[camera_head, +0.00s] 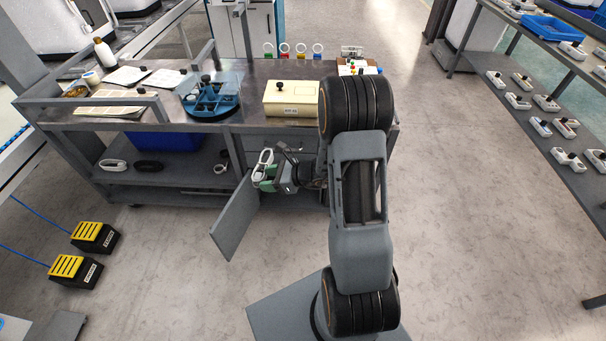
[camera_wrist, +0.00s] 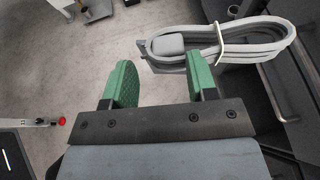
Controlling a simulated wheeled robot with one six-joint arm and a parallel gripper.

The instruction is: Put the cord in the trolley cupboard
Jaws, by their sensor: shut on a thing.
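My gripper (camera_head: 266,180) is in front of the trolley's right part, with its green fingers shut on a coiled white cord (camera_head: 264,157). In the wrist view the cord (camera_wrist: 262,28) is a bundled loop with a tie around it and a grey block at its left end, beyond the fingertips (camera_wrist: 160,72). The trolley (camera_head: 165,127) has a cupboard at its lower right. Its grey door (camera_head: 237,219) stands open, swung out towards me, just left of my gripper. The cupboard's inside is mostly hidden behind my arm and gripper.
The trolley's lower shelf holds a white coil (camera_head: 113,165), a black coil (camera_head: 148,166) and a blue bin (camera_head: 172,141). A blue caddy (camera_head: 211,98) and a cream box (camera_head: 291,101) stand on top. Two yellow-black pedals (camera_head: 94,236) lie on the floor at left. Floor right of my arm is clear.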

